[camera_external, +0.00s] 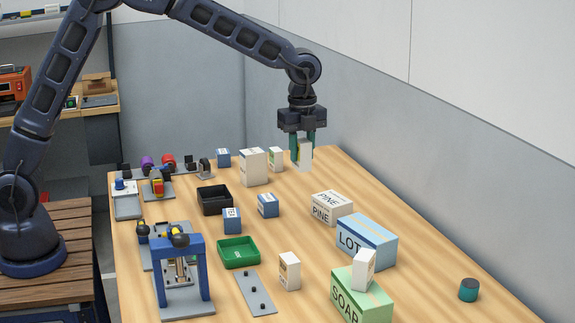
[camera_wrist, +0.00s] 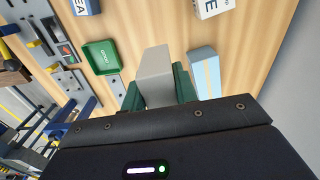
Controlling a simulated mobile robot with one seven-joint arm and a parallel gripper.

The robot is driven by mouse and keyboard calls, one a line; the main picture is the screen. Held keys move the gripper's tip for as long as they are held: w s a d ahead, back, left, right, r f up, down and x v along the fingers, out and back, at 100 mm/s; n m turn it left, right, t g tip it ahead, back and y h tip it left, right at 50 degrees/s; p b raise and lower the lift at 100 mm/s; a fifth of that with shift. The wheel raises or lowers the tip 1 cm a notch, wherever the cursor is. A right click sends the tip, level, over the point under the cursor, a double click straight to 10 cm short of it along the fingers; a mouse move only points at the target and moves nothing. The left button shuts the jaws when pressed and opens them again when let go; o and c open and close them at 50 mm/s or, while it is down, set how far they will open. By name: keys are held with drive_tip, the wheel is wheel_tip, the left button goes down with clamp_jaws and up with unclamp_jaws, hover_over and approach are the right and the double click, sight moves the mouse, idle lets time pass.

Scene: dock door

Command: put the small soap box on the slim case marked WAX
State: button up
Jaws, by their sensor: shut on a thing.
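My gripper (camera_external: 302,150) is shut on a small upright white box (camera_external: 306,154), held at the far end of the wooden table. In the wrist view the box (camera_wrist: 155,72) sits between green fingers and shows a plain pale face. Its lettering is not readable, so I cannot tell whether it is the small soap box. A large green box marked SOAP (camera_external: 345,299) stands at the front, with a small white box (camera_external: 364,269) tilted on top. I see no readable WAX mark; the slim case cannot be told apart from the other pale boxes.
White PINE (camera_external: 325,212) and light blue LOT (camera_external: 353,241) boxes stand right of centre. Pale boxes (camera_external: 253,166) (camera_external: 289,271) and small blue boxes (camera_external: 268,205) stand around. Black (camera_external: 214,201) and green (camera_external: 238,253) trays lie left. A dark cylinder (camera_external: 468,290) stands right; the right strip is otherwise bare.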

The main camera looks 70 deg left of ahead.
drive_tip(key=shift+w+a+r, duration=0.1)
drive_tip(key=shift+a+r, duration=0.25)
drive_tip(key=w+a+r, duration=0.1)
drive_tip(key=a+r, duration=0.1)
drive_tip(key=a, duration=0.7)
drive_tip(key=w+a+r, duration=0.1)
drive_tip(key=a+r, duration=0.2)
drive_tip(key=a, duration=0.5)
wheel_tip(320, 180, up, 5)
drive_tip(key=m, duration=0.1)
hover_over(253, 151)
wheel_tip(253, 151, down, 19)
drive_tip(key=shift+f, duration=0.15)
drive_tip(key=o, duration=1)
drive_tip(key=shift+o, duration=0.2)
